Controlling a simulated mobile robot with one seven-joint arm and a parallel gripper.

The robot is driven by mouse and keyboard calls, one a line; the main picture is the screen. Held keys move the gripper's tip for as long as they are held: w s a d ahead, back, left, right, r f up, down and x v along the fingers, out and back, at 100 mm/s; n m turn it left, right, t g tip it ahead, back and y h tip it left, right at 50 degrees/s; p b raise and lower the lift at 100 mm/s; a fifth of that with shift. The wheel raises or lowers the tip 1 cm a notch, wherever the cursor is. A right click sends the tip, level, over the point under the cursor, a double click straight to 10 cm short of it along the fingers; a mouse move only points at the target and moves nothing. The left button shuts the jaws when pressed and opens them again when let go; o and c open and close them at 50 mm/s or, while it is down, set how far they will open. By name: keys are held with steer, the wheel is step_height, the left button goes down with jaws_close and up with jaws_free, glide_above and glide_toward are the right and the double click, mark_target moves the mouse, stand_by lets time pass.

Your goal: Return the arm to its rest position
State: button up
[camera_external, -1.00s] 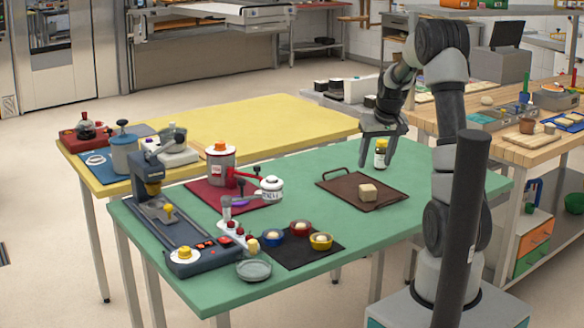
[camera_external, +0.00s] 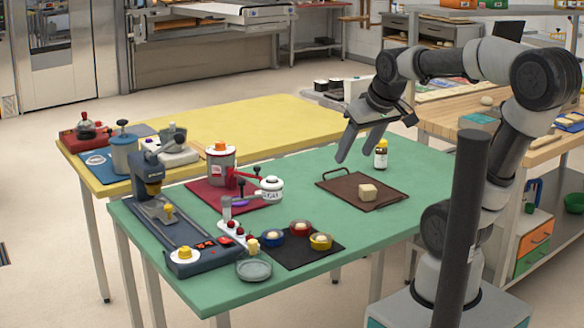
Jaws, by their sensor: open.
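My gripper (camera_external: 354,146) hangs above the back edge of the green table (camera_external: 300,175), near the yellow table behind it. Its two fingers are apart and point down to the left, and nothing shows between them. My arm is folded, with its elbow raised at the right. A small bottle with a yellow cap (camera_external: 381,154) stands just right of the gripper in the picture.
A yellow table (camera_external: 250,125) stands behind. A wooden bench (camera_external: 440,130) with items is at the right.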

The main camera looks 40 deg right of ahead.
steer(key=s+a+f, duration=0.2)
steer(key=s, duration=0.5)
step_height(320, 180, up, 17)
steer(key=p, duration=1.7)
steer(key=shift+d+n+y, duration=0.2)
steer(key=shift+n+y, duration=0.1)
steer(key=shift+f, duration=0.1)
